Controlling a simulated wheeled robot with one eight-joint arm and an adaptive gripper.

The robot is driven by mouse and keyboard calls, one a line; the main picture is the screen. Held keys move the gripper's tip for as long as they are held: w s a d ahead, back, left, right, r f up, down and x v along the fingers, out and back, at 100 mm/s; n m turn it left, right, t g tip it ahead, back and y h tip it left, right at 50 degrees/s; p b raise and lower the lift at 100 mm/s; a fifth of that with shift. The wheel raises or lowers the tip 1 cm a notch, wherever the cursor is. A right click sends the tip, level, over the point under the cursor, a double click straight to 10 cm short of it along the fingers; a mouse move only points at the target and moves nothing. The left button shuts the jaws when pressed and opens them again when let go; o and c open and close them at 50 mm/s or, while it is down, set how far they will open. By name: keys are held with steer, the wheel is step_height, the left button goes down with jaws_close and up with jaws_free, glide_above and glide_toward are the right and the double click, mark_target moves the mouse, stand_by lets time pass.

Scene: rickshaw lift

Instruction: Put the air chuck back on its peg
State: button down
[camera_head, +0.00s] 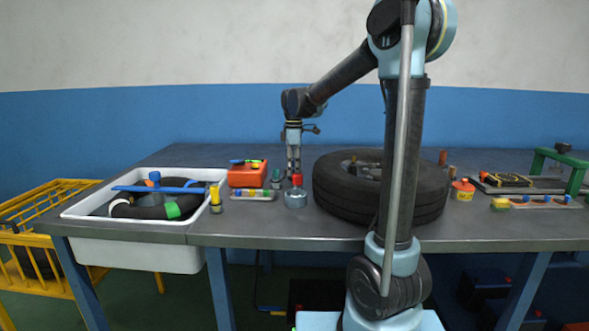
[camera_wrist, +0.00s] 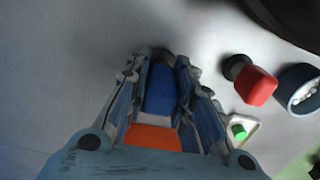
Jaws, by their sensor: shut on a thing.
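My gripper (camera_head: 294,172) points down over the table, left of the tyre. In the wrist view its fingers (camera_wrist: 160,85) are closed on a blue piece (camera_wrist: 160,90) with a dark far end. An orange part (camera_wrist: 153,138) shows nearer the palm. I cannot tell whether blue and orange are one thing. The held piece is probably the air chuck, but its shape is mostly hidden by the fingers. In the head view the held piece is too small to make out. I cannot surely pick out the chuck's peg in either view.
A red-topped item (camera_head: 297,180) and a grey round cup (camera_head: 295,199) stand close by my gripper. An orange box (camera_head: 247,176) and white basin (camera_head: 130,255) are left. The tyre (camera_head: 335,192) is right. A peg strip (camera_head: 545,203) lies far right.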

steer(key=shift+f, duration=0.15)
steer(key=c, duration=1.1)
jaws_free()
steer(key=shift+o, duration=0.2)
steer(key=shift+r, duration=3.5)
steer(key=shift+s, duration=0.1)
